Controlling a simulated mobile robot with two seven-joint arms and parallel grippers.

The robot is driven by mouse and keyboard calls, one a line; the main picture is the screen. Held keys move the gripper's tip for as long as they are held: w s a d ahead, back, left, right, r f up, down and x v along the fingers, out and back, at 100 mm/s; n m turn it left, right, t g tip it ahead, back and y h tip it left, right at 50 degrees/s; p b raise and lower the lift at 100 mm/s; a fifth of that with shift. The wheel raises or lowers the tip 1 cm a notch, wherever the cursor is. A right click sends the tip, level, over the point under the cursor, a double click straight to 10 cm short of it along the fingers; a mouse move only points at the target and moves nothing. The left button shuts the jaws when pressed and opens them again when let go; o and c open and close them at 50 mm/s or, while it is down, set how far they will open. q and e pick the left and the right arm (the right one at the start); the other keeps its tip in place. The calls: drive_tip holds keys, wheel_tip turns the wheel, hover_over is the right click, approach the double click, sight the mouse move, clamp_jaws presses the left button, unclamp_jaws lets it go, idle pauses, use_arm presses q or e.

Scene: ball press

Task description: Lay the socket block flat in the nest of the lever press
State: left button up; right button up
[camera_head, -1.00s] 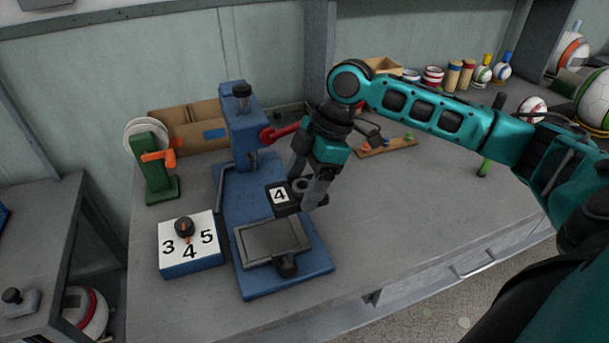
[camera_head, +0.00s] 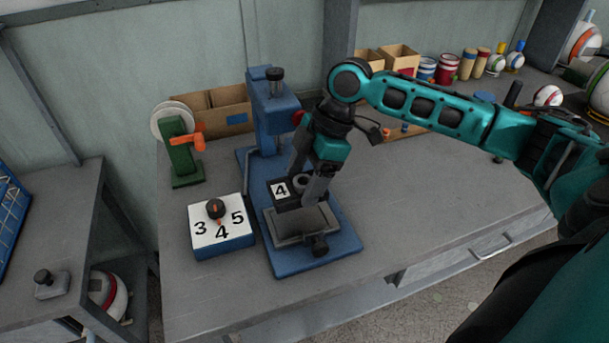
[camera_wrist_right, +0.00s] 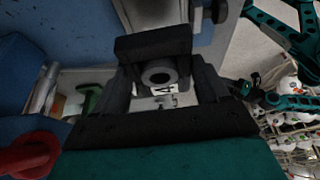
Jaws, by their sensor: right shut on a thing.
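The socket block is a dark block with a white label "4" (camera_head: 281,191) and a grey round socket on top. My right gripper (camera_head: 307,190) is shut on it. The block is over the back part of the press's grey nest plate (camera_head: 305,224); whether it touches the plate I cannot tell. In the right wrist view the block (camera_wrist_right: 153,47) sits between the fingers, with its ring-shaped socket facing the camera. The blue lever press (camera_head: 268,115) stands behind my gripper, its red lever partly hidden by my arm.
A dial box (camera_head: 222,243) marked 3, 4, 5 stands left of the press. A green stand with an orange handle (camera_head: 184,150) is behind it. Cardboard bins (camera_head: 398,58), cans and balls line the back. The bench front right is clear.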

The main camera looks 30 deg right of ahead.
drive_tip(key=shift+r+p, duration=0.15)
drive_tip(key=shift+p, duration=0.65)
drive_tip(key=shift+f+b, duration=1.2)
drive_tip(key=shift+f, duration=1.85)
drive_tip(key=shift+p, duration=0.6)
drive_tip(key=shift+p, duration=0.5)
